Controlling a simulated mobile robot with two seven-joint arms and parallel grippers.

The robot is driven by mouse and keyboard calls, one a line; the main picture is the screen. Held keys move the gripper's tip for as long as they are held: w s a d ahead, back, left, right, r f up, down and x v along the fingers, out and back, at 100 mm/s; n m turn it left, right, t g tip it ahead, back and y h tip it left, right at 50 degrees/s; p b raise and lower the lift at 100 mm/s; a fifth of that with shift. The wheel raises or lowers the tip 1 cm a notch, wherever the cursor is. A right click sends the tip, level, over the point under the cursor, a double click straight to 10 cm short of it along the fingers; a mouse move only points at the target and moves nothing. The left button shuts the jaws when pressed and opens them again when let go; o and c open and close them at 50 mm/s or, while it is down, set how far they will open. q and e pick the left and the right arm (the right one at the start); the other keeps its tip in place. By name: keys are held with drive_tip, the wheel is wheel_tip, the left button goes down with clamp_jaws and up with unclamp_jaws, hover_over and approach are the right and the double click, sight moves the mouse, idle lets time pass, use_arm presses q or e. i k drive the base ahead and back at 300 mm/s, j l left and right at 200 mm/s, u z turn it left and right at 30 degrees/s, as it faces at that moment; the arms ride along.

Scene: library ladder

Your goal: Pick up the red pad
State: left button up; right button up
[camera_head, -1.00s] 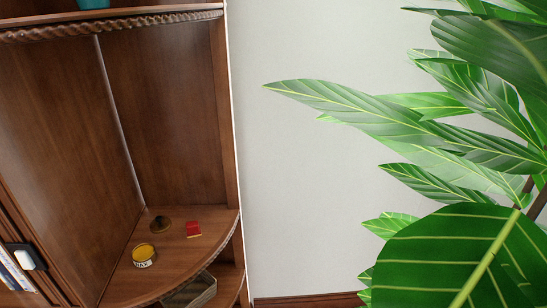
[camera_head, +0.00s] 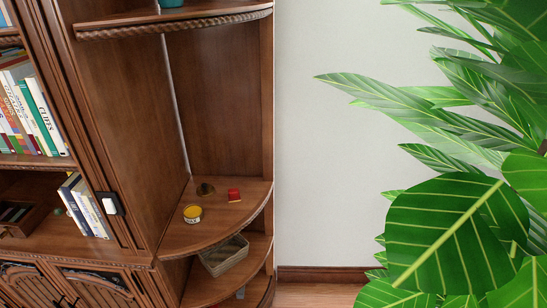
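The red pad (camera_head: 234,195) is a small red block on the curved wooden corner shelf (camera_head: 215,225), toward its right side. A yellow-topped tin (camera_head: 193,213) stands to its left and nearer the front edge. A dark round lid-like disc (camera_head: 206,189) lies behind the tin, left of the pad. The pad is apart from both. Neither of my grippers shows in the head view.
A large leafy plant (camera_head: 450,225) fills the right side. A woven basket (camera_head: 224,256) sits on the shelf below. Bookshelves with books (camera_head: 32,115) stand at the left. A bare wall (camera_head: 315,180) lies between the shelf and plant.

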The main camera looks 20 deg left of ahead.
sight(234, 196)
drive_tip(key=u, duration=0.35)
drive_tip(key=i+l+u, duration=0.1)
drive_tip(key=u, duration=0.25)
drive_tip(key=i+u, duration=0.1)
drive_tip(key=u, duration=0.3)
